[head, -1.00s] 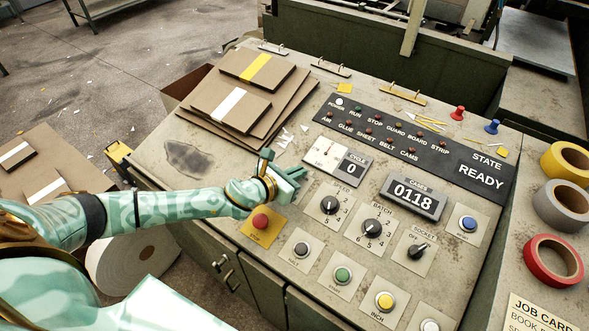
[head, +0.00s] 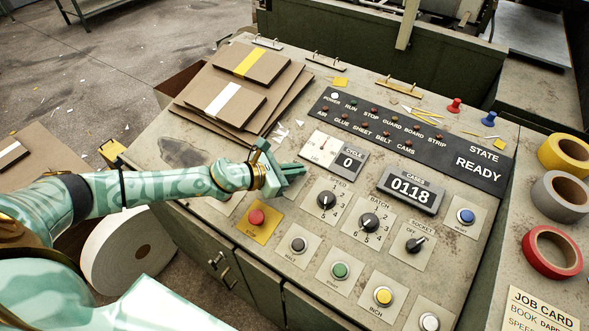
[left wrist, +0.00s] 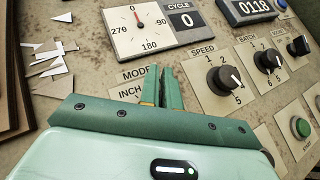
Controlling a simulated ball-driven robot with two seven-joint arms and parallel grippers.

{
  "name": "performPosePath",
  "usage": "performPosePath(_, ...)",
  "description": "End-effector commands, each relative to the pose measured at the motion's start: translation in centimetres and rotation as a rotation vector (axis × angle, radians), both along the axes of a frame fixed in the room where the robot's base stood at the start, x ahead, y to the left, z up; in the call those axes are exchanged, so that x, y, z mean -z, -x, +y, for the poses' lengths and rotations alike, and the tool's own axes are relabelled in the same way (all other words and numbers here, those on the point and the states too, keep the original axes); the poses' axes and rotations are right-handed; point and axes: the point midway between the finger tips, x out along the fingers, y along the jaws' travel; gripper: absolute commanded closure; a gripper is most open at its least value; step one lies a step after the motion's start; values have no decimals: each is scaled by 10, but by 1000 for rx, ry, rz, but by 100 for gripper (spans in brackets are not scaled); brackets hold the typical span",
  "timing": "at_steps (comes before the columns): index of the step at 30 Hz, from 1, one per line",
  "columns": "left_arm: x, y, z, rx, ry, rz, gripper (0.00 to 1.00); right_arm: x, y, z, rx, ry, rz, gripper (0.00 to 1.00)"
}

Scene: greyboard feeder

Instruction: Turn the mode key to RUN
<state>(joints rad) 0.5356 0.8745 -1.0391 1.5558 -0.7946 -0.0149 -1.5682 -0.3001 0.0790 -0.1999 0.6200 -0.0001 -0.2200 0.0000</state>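The mode key itself is hidden behind my left gripper. Its plate (left wrist: 127,87), marked MODE and INCH, shows in part in the left wrist view, left of the fingers. The RUN marking is covered. My left gripper (head: 293,170) is low over the panel, between the red stop button and the cycle dial. In the left wrist view its green fingers (left wrist: 162,84) stand close together over the mode plate, with only a narrow dark gap between them. I cannot tell whether they hold the key. My right gripper is not in view.
The speed knob (head: 327,200) sits just right of my left gripper. The red stop button (head: 257,217) is in front of it. The cycle dial (head: 319,147) is behind. Stacked boards (head: 232,97) and paper scraps lie at the back left. The display (head: 479,164) reads READY.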

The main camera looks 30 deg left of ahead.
Motion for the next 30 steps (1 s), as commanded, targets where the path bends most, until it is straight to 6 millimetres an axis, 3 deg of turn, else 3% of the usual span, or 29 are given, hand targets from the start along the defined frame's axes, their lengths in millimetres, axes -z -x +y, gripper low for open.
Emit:
performPosePath(4, 0, 0, 0, -1, -1, -1, 100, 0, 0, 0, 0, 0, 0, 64)
performPosePath(6, 0, 0, 0, -1, -1, -1, 79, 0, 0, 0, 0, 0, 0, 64)
performPosePath(7, 0, 0, 0, 0, 0, -2, 74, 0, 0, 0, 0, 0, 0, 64)
performPosePath(19, -3, 8, 6, -1, 0, 1, 74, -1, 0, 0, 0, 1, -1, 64)
performPosePath(30, -32, 73, 51, -2, -2, 6, 74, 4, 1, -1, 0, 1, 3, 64)
